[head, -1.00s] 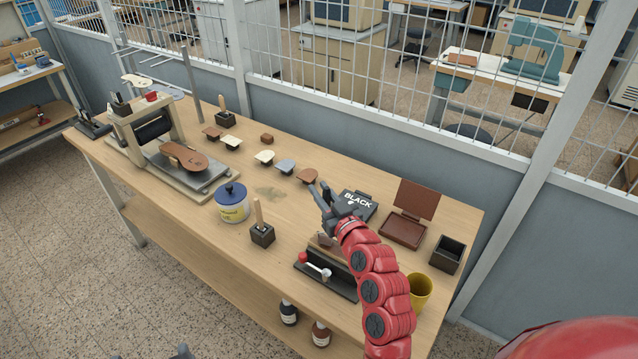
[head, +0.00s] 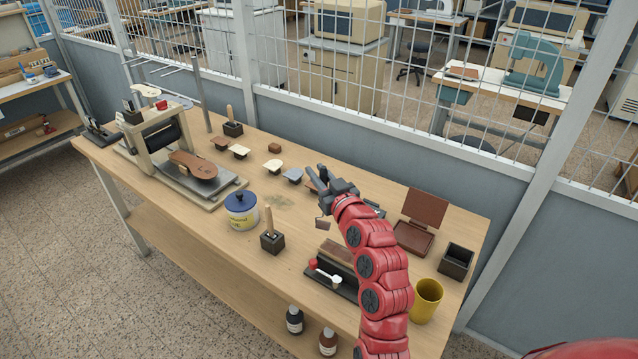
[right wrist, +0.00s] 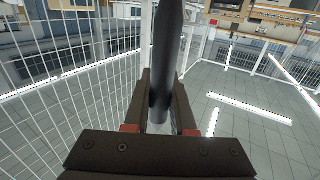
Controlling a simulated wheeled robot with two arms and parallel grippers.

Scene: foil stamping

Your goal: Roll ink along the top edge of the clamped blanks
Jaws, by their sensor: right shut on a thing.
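The clamp (head: 345,289) is a dark tray near the front right of the table, with brown blanks (head: 337,253) standing in it. A red knob (head: 313,263) and a white-ended lever sit at its front. My right gripper (head: 322,183) is above the table, behind and above the clamp, shut on a dark round handle (right wrist: 168,50) seen in the right wrist view. A small brown piece (head: 322,225) shows below the gripper, apart from the blanks; it looks like the roller's end, but the link is hidden. My left gripper is out of view.
The black ink pad (head: 375,208) is mostly hidden behind my arm. An open brown case (head: 412,236), a dark box (head: 456,262) and a yellow cup (head: 426,299) stand right. A jar (head: 241,212), a tool block (head: 272,241) and a press (head: 175,165) stand left.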

